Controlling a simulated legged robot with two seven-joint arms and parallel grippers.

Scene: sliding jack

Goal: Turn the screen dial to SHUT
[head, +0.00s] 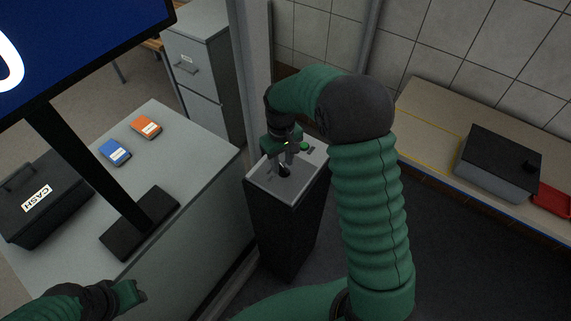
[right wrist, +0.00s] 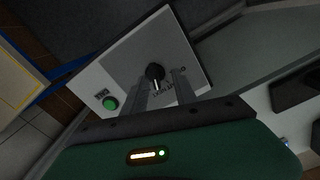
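The screen dial is a black knob (head: 284,170) on the pale top plate (head: 264,181) of a dark pedestal. It also shows in the right wrist view (right wrist: 155,72), with a light pointer mark and small lettering beside it that I cannot read. My right gripper (head: 290,160) is just above the plate at the dial. In the right wrist view its two fingers (right wrist: 158,88) are apart, one on each side of the knob; contact is not clear. My left gripper (head: 138,291) is low at the left, away from the pedestal, its fingers not clearly shown.
A green button (head: 304,146) sits on the same plate, near the dial. A desk at left holds a black cash box (head: 42,205), a screen (head: 80,40) on a stand, and blue (head: 115,152) and orange (head: 146,126) items. A bench at right holds a grey box (head: 497,165).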

